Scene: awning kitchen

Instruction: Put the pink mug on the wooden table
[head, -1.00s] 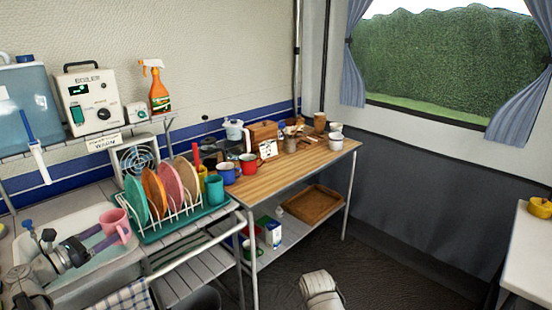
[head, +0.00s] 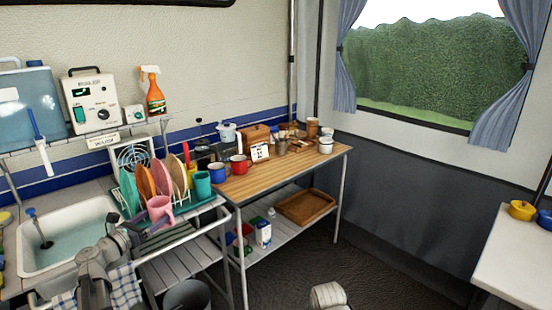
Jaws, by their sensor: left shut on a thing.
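The pink mug (head: 160,208) is in my left gripper (head: 142,217), which is shut on it. Gripper and mug are in front of the dish rack's lower edge, to the right of the sink, and the mug overlaps the rack in the picture. The wooden table (head: 252,181) stands to the right of the mug, with bare wood along its front. The mug is apart from the table. My right gripper is not in view.
The dish rack (head: 212,204) holds several coloured plates and a teal cup (head: 202,184). A blue mug (head: 217,170) and a red mug (head: 239,165) stand at the table's left end. Jars and boxes line its back. The sink (head: 45,256) is at left.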

